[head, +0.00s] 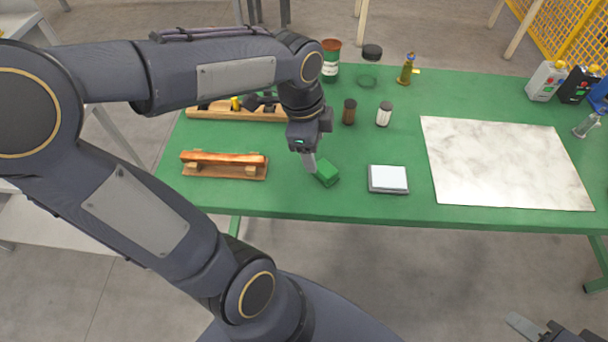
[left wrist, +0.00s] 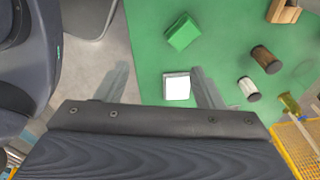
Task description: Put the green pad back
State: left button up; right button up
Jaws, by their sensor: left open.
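The green pad (head: 326,173) is a small block lying on the green table, near its front edge. My left gripper (head: 309,162) points down just left of and behind the pad in the head view, and one finger shows close beside it. In the left wrist view the pad (left wrist: 183,32) lies out past the fingertips, not between them. The left fingers (left wrist: 161,82) are wide apart and hold nothing. My right gripper (head: 530,328) shows only partly at the bottom right edge, away from the table; its jaw is cut off by the frame.
A small scale with a white plate (head: 388,179) stands right of the pad. A marble slab (head: 505,163) lies farther right. A wooden rack (head: 225,166) stands at left. A brown jar (head: 349,112) and a white-bodied jar (head: 384,114) stand behind the pad.

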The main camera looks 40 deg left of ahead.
pick_arm(q)
jog(key=s+d+n+t+h, duration=0.2)
jog(key=s+d+n+t, duration=0.2)
jog(key=s+n, duration=0.6)
jog(key=shift+s+r+n+h, duration=0.25)
jog(key=shift+s+n+h, duration=0.05)
jog(key=shift+n, duration=2.2)
jog(key=shift+a, duration=0.1)
